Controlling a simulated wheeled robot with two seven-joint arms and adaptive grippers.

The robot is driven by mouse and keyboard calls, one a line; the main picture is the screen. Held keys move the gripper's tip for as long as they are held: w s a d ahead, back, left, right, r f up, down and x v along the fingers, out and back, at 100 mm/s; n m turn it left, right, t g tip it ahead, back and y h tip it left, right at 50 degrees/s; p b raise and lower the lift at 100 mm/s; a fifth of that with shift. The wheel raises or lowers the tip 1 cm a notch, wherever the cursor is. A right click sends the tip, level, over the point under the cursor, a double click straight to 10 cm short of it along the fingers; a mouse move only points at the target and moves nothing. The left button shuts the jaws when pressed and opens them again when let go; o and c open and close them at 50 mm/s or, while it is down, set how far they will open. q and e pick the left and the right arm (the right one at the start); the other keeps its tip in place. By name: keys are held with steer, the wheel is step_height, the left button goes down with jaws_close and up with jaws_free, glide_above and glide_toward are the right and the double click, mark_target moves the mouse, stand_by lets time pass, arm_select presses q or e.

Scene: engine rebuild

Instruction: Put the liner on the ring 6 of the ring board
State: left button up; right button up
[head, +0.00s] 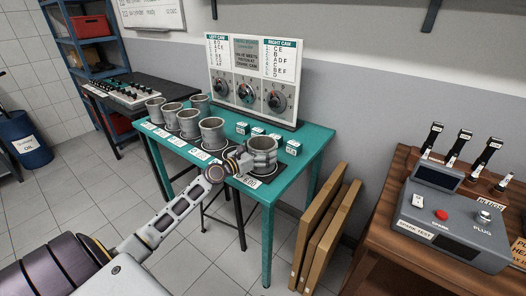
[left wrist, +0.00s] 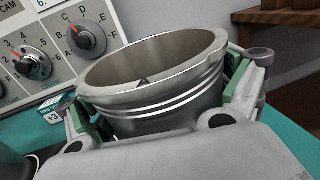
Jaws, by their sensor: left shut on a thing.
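A grey metal liner (head: 262,150) is upright at the right end of the row on the teal table. My left gripper (head: 246,160) is shut on it, coming in from the left. In the left wrist view the liner (left wrist: 160,85) fills the middle, with a finger on each side of its wall and its open top tilted in the picture. I cannot tell whether the liner touches the board. My right gripper is not in view.
Several other liners (head: 212,132) stand in a row to the left. Small teal blocks (head: 243,128) lie behind the held liner. A dial panel (head: 250,80) stands at the back of the table (head: 312,141). A spark-test box (head: 450,222) sits on a wooden bench at right.

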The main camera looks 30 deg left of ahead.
arm_select(q)
steer(key=o, duration=1)
steer(key=shift+f, duration=0.1)
